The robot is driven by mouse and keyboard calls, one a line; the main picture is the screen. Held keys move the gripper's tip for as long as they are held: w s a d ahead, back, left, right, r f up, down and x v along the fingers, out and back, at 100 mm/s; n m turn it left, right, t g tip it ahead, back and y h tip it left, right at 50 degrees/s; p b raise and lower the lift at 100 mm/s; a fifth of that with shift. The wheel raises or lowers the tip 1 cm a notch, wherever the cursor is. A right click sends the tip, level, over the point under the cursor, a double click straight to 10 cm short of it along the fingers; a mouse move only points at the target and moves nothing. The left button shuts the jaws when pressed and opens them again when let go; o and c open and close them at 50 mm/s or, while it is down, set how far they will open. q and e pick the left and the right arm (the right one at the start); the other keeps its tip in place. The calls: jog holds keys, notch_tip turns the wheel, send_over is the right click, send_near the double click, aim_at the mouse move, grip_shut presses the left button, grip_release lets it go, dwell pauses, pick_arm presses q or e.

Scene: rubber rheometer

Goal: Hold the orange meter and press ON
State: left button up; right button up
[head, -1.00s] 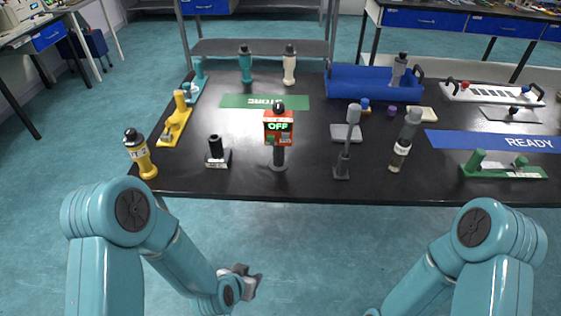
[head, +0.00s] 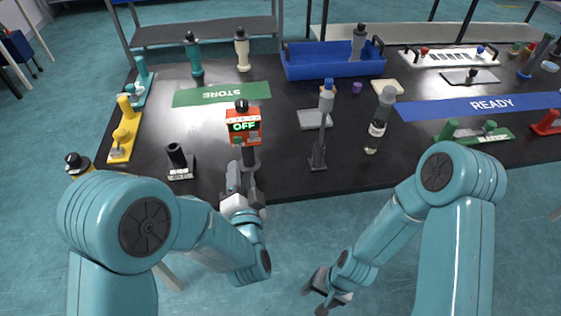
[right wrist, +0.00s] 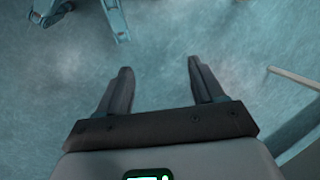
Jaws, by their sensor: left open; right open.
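The orange meter (head: 243,127) stands upright on a grey post at the front of the black table. Its green display reads OFF and it has a dark knob on top. My left gripper (head: 242,177) is open at the lower part of the meter's post, just below the orange body; I cannot tell whether it touches the post. My right gripper (head: 320,288) is open and empty, low in front of the table edge. In the right wrist view its two fingers (right wrist: 163,85) are spread over bare floor. An ON button cannot be made out clearly.
A black cup-like holder (head: 178,162) stands left of the meter. A grey stand (head: 318,150) and a clear bottle (head: 378,125) stand to its right. Behind are the green STORE strip (head: 220,94) and a blue bin (head: 320,68). The READY strip (head: 480,106) lies right.

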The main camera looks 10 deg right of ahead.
jog(key=w+r+m+y, duration=0.1)
jog(key=w+r+m, duration=0.25)
jog(key=m, duration=0.25)
jog(key=m+t+y, duration=0.5)
jog(key=m+t, duration=0.5)
jog(key=m, duration=0.4)
send_near(252, 153)
pick_arm(q)
jog(key=shift+s+a, duration=0.1)
pick_arm(e)
jog(key=x, duration=1)
jog(key=shift+w+f, duration=0.1)
jog(key=shift+w, duration=0.05)
jog(key=shift+g, duration=0.3)
pick_arm(q)
jog(key=shift+c, duration=0.3)
pick_arm(e)
grip_shut()
pick_arm(q)
grip_shut()
